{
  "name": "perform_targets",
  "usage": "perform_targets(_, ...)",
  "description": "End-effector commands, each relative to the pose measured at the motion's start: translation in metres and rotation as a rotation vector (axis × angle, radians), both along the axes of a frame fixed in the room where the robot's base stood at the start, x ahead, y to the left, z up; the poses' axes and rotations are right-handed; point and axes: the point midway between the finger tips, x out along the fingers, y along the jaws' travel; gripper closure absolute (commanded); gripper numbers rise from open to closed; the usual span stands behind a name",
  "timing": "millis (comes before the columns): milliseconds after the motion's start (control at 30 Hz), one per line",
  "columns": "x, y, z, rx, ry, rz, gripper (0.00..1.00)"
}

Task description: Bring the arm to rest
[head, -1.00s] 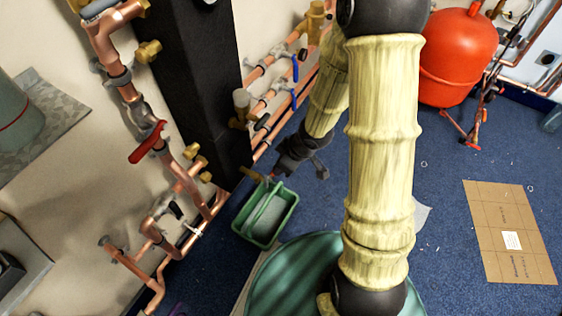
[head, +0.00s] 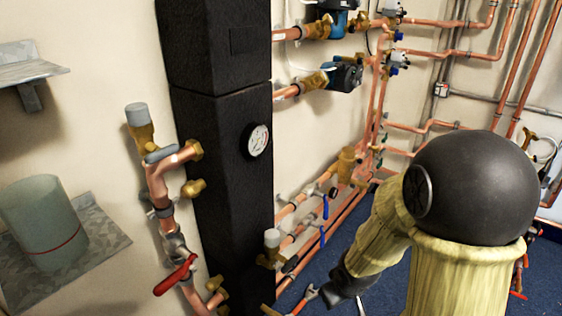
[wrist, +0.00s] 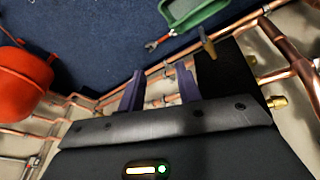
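My gripper (wrist: 160,85) is open in the wrist view. Its two dark fingers stand apart, with nothing held between them. Copper pipes show in the background beyond the fingers.
A black column (head: 230,190) with a gauge stands left of my arm. Copper pipes (head: 300,205) with blue-handled valves run behind it. A red-handled valve (head: 176,275) is at lower left. The wrist view shows a green tray (wrist: 169,15), a red wrench (wrist: 160,41) and a red tank (wrist: 22,85).

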Motion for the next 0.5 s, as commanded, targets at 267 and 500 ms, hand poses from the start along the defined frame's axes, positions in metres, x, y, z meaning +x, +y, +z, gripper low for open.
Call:
perform_targets(267,-0.039,-0.015,0.051,0.048,0.044,-0.307,0.66)
perform_targets(500,-0.063,-0.013,0.084,0.118,0.085,-0.445,0.66)
